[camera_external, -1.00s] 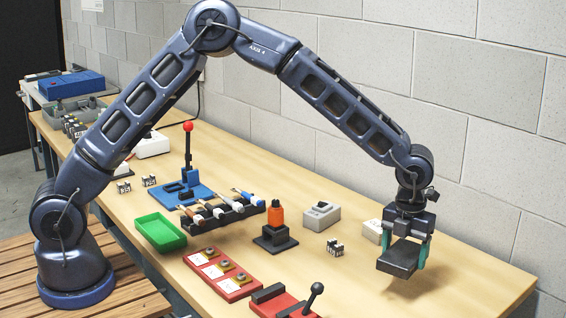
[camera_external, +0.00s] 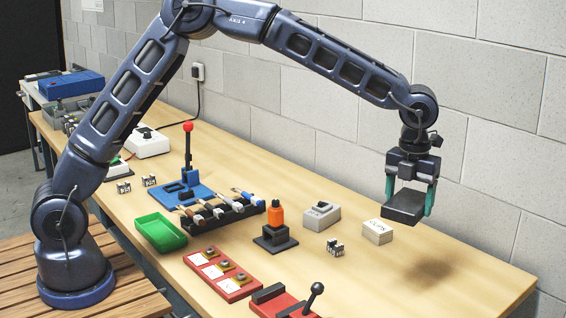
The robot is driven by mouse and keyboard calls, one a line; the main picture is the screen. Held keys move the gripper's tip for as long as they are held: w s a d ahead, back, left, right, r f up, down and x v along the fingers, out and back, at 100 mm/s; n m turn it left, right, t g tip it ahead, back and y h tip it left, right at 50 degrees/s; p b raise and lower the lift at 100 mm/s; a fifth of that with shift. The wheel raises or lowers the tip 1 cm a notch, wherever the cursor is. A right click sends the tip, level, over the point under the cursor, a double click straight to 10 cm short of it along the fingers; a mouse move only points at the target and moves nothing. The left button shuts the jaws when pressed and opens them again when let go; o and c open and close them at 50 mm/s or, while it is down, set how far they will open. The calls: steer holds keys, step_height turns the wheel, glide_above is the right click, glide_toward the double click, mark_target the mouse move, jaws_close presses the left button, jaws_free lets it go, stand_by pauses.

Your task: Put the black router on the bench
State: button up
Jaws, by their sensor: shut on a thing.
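The black router (camera_external: 404,207) is a flat dark box. My gripper (camera_external: 411,196) points down with its two teal fingers on either side of the router and is shut on it. The router hangs level in the air above the right part of the wooden bench (camera_external: 455,255). Its shadow falls on the bench top below and to the right of it, apart from the router.
A white box lettered CLIPS (camera_external: 377,231) stands just left of the router. A grey switch box (camera_external: 321,215), a small metal part (camera_external: 335,248), an orange-topped black stand (camera_external: 275,228) and a red lever base (camera_external: 283,302) lie farther left. The bench's right end is clear.

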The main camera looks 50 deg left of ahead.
steer(key=w+a+n, duration=0.2)
steer(key=w+a, duration=0.4)
steer(key=a, duration=0.3)
steer(key=w+a+n, duration=0.2)
steer(key=w+a, duration=0.3)
steer(key=a, duration=0.5)
steer(key=n, duration=1.1)
glide_above(255, 174)
step_height(255, 174, down, 20)
steer(key=shift+w+a+r, duration=0.1)
steer(key=shift+a, duration=0.05)
steer(key=o, duration=1.2)
steer(key=shift+c, duration=0.2)
